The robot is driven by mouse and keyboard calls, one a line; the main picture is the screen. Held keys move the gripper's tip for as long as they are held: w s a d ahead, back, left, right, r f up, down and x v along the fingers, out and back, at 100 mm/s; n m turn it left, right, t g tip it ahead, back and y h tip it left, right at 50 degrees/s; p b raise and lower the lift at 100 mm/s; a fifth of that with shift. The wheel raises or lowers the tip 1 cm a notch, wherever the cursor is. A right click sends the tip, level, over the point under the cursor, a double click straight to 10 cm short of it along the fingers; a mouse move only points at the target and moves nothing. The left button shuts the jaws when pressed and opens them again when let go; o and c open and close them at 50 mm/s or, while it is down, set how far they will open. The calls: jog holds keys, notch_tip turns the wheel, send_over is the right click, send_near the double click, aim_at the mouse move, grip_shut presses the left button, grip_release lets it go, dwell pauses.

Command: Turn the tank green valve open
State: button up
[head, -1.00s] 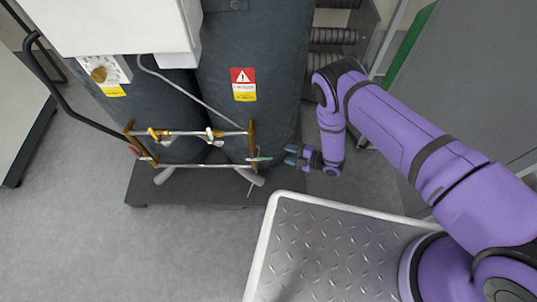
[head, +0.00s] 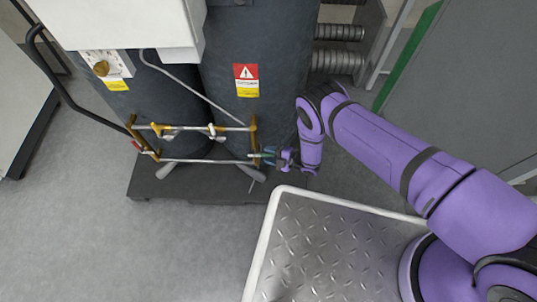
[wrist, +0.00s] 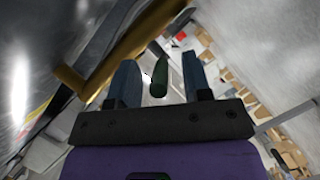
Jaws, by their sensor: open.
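The green valve handle (wrist: 161,69) stands between my two open fingers in the wrist view, with a gap visible on each side. In the head view the handle (head: 257,156) is small and partly covered by my fingers, at the right end of the pipe frame on the tank. My gripper (wrist: 160,72) is open, with its blue fingers around the handle. In the head view my gripper (head: 269,156) points left, close to the brass pipe (head: 253,136). Whether either finger touches the handle cannot be told.
Two dark tanks (head: 283,75) stand on a dark base (head: 195,190). Yellow-handled valves (head: 160,130) and a red handle (head: 135,145) sit further left on the pipes. A black bar (head: 75,103) curves at the left. Grey floor is free at the front left.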

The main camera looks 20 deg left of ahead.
jog(key=shift+a+f, duration=0.1)
jog(key=shift+a, duration=0.25)
jog(key=shift+c, duration=0.4)
grip_shut()
